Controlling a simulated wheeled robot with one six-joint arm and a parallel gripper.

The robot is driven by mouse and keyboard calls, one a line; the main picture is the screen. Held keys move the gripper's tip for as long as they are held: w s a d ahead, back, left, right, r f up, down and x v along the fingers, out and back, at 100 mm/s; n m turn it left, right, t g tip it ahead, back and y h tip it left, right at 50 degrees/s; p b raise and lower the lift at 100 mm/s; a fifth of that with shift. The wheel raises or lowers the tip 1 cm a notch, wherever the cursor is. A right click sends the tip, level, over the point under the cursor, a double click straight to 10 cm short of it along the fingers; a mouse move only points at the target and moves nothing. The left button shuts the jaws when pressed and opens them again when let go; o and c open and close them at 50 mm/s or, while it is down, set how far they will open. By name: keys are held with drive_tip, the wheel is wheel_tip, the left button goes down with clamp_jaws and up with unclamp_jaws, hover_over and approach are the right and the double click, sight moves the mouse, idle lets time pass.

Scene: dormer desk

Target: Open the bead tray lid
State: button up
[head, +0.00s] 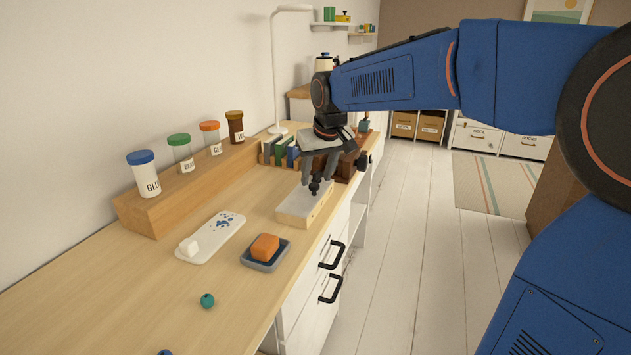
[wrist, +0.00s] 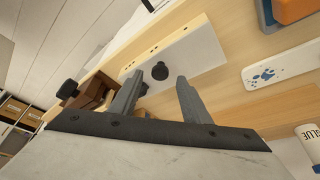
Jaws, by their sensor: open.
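The bead tray (head: 292,222) is a low, pale wooden box near the desk's right edge. Its flat, pale grey lid (wrist: 200,52) lies on it, closed, with a round black knob (head: 314,188) on top. My gripper (head: 318,176) is open above the tray and points down at the knob. In the wrist view the knob (wrist: 160,71) shows just beyond the gap between the fingertips (wrist: 158,80). The fingers stand to either side of it in that view; I cannot tell whether they are level with it. The tray's inside is hidden.
An orange block in a grey dish (head: 260,264) and a white paw-marked board (head: 205,243) lie nearby. A wooden rack (head: 160,213) of labelled jars stands along the wall. Brown wooden blocks (head: 345,166) sit close behind the gripper. A teal bead (head: 207,300) lies toward the front.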

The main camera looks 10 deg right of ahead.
sight(307, 189)
drive_tip(key=shift+x, duration=1.4)
clamp_jaws()
drive_tip(key=shift+w+r, duration=0.1)
